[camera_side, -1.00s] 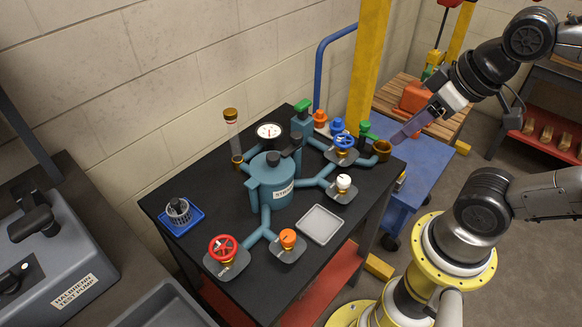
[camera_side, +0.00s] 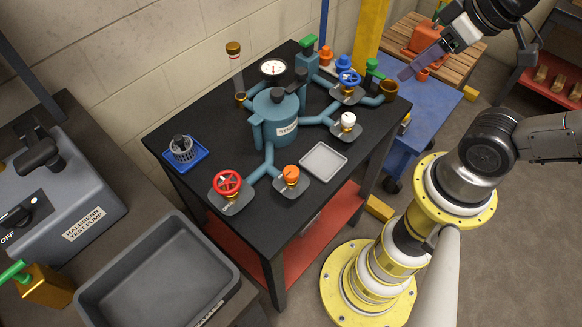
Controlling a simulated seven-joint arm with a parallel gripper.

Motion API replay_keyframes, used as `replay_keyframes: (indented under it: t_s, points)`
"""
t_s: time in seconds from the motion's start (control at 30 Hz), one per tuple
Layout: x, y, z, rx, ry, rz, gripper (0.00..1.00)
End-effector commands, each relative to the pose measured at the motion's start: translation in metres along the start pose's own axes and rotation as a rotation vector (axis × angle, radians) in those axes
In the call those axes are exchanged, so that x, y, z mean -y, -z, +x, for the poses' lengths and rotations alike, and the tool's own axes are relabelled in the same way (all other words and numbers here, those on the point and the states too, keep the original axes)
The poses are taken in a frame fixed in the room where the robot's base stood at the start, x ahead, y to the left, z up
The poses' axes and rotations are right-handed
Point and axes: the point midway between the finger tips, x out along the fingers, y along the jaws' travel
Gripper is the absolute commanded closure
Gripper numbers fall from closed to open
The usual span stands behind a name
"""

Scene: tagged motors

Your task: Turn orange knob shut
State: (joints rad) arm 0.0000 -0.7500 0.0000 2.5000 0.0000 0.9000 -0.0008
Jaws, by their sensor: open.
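The orange knob (camera_side: 291,174) sits on a brass valve on a small grey plate, at the front of the black table. A teal pipe joins it to the teal strainer body (camera_side: 277,115). My gripper (camera_side: 408,70) is at the upper right, beyond the table's right corner and well apart from the orange knob. Its purplish finger points down and left, and only that one finger shows clearly. It holds nothing that I can see.
A red handwheel (camera_side: 227,182) stands left of the orange knob, a white knob (camera_side: 348,119) and blue handwheel (camera_side: 349,78) to the right. An empty grey tray (camera_side: 323,161) lies beside it. A blue basket tray (camera_side: 185,152) is at the left. A grey bin (camera_side: 160,270) stands in front.

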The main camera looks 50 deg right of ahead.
Motion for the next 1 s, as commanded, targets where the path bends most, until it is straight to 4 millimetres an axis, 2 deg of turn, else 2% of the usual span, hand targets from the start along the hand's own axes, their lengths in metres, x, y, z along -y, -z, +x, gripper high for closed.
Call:
replay_keyframes:
  t_s: [0.03, 0.07, 0.13, 0.27, 0.43, 0.57, 0.67, 0.8, 0.9, 1.0]
  points:
    - [0.0, 0.0, 0.0, 0.0, 0.0, -0.009, 0.34]
    - [0.0, 0.0, 0.0, 0.0, 0.0, -0.021, 0.28]
    - [0.0, 0.0, 0.0, 0.001, 0.0, -0.077, 0.28]
    - [0.0, 0.005, -0.004, -0.009, -0.001, -0.294, 0.28]
    - [0.006, 0.029, -0.007, 0.009, 0.019, -0.714, 0.28]
    - [0.021, 0.053, 0.0, 0.042, 0.075, -1.082, 0.28]
    - [0.04, 0.071, 0.013, 0.071, 0.145, -1.383, 0.28]
    - [0.081, 0.092, 0.04, 0.104, 0.274, -1.799, 0.28]
    - [0.114, 0.097, 0.062, 0.127, 0.372, -2.029, 0.28]
    - [0.145, 0.093, 0.083, 0.158, 0.459, -2.174, 0.28]
